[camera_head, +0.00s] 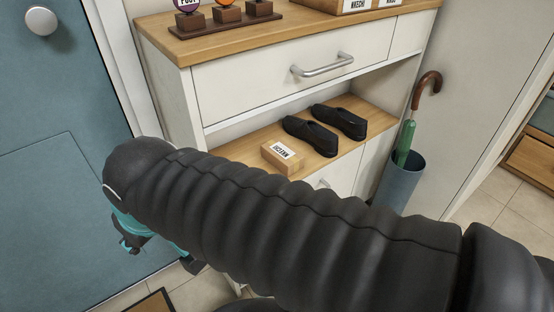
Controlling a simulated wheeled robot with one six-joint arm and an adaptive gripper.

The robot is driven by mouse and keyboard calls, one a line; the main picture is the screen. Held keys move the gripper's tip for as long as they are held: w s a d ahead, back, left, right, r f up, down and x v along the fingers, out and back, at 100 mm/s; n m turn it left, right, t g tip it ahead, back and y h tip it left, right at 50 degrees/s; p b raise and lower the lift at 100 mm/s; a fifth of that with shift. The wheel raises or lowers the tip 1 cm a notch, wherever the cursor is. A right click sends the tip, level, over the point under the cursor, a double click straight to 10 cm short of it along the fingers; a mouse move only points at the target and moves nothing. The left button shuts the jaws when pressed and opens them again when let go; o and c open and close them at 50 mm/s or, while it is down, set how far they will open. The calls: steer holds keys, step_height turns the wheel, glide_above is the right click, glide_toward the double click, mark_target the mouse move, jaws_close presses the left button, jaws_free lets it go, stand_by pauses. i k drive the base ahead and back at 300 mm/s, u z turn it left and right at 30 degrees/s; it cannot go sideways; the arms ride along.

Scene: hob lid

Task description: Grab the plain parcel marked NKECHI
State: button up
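A small plain brown parcel (284,156) lies on the open wooden shelf (361,113) of the white cabinet. Its white label appears to read NKECHI, turned nearly upside down. My black ribbed arm crosses the front of the view, and its upper edge passes just below the parcel in the picture. My gripper (132,246), with teal and dark parts, hangs low at the left in front of the blue door, well left of the parcel. The arm hides part of it, and I cannot make out its fingers clearly. No parcel is visible at the gripper.
Black shoes (325,129) sit behind and right of the parcel. A drawer with a metal handle (322,65) is above the shelf. An umbrella bin (399,181) stands right.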

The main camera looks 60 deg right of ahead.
mark_target(286, 160)
steer(key=k, duration=0.85)
steer(key=z, duration=1.85)
